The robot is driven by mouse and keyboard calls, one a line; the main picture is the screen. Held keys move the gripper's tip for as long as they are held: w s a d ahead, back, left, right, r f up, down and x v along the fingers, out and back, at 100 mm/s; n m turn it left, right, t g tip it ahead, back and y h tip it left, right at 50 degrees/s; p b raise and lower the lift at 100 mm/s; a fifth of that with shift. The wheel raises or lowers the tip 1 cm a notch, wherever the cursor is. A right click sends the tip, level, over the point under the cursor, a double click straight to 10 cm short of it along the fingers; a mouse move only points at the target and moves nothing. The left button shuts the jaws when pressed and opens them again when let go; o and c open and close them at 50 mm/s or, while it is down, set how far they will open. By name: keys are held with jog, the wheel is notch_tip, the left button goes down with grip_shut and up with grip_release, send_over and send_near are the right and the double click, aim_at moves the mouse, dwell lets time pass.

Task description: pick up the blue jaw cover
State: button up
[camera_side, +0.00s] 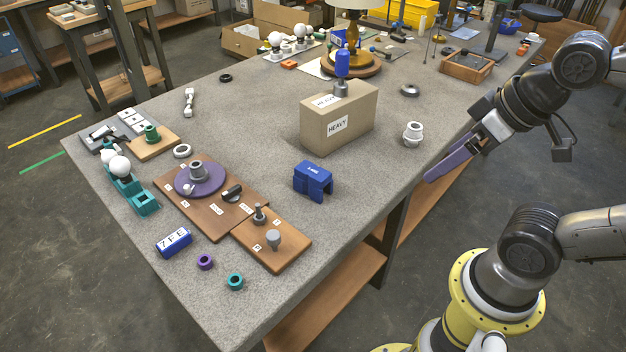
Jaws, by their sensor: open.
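The blue jaw cover (313,180) appears to be the blue block with legs and a small pale label on top. It stands on the grey table right of the wooden boards and in front of the cardboard box. My gripper (436,171), with long purple fingers, is off to the right, over the table's right edge and well apart from the blue block. It is open, with nothing seen between the fingers. The fingers overlap in this view, so the gap is hidden.
A cardboard box marked HEAVY (338,118) stands behind the blue block, with a white ringed part (413,132) to its right. Wooden boards (212,200) with a purple disc and small parts lie left. A blue lettered block (173,243) sits front left.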

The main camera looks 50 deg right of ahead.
jog(key=w+r+n, duration=0.7)
jog(key=w+n, duration=0.1)
jog(key=n, duration=0.3)
jog(key=n+g, duration=0.6)
jog(key=n, duration=0.2)
send_over(313, 170)
notch_tip(313, 170, down, 19)
jog(key=shift+d+f, duration=0.1)
jog(key=shift+d, duration=0.05)
jog(key=shift+a+f, duration=0.2)
jog(key=shift+f, duration=2.7)
